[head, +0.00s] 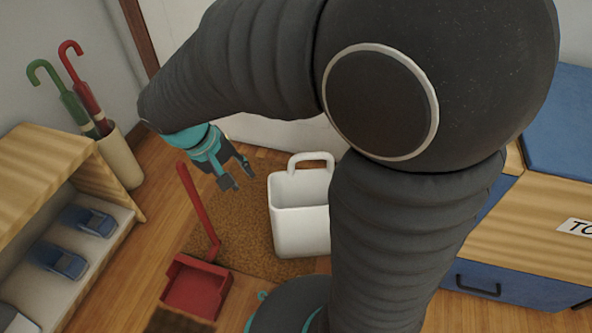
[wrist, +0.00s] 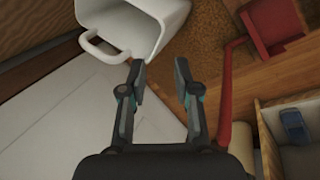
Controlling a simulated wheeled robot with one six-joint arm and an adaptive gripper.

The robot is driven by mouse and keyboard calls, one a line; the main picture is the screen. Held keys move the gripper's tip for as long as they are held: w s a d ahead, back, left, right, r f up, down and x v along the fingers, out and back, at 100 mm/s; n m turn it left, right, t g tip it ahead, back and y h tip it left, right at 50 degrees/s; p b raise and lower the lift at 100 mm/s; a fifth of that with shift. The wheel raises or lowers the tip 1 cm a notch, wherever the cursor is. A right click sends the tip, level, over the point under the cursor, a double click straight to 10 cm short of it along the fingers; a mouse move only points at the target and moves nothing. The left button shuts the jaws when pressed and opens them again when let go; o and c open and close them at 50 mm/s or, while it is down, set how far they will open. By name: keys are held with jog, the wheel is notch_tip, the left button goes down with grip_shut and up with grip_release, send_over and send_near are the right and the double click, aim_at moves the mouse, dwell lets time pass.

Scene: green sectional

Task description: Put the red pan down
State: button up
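The red pan (head: 197,287) is a dustpan with a long red handle. It rests on the floor at the lower left of the head view, its handle rising toward the back. In the wrist view the pan (wrist: 272,27) is at the upper right, with its handle running down beside my gripper. My gripper (head: 238,177) is open and empty in the head view, above the brown mat near the handle's upper end. In the wrist view my gripper (wrist: 160,68) shows a clear gap between its fingers. The handle is outside the fingers, to their right.
A white handled bin (head: 300,215) stands on the brown mat (head: 250,196), right of my gripper. A wooden shelf (head: 50,150) with blue slippers is at left. An umbrella stand (head: 120,158) is behind it. A blue-drawered cabinet (head: 520,240) is at right.

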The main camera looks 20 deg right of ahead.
jog(key=s+d+r+m+t+y, duration=0.1)
jog(key=s+d+r+t+y, duration=0.3)
jog(key=s+d+r, duration=0.4)
jog(key=shift+s+r+m+t, duration=0.35)
jog(key=shift+s+t, duration=0.25)
jog(key=shift+s, duration=1.15)
jog(key=shift+d, duration=0.1)
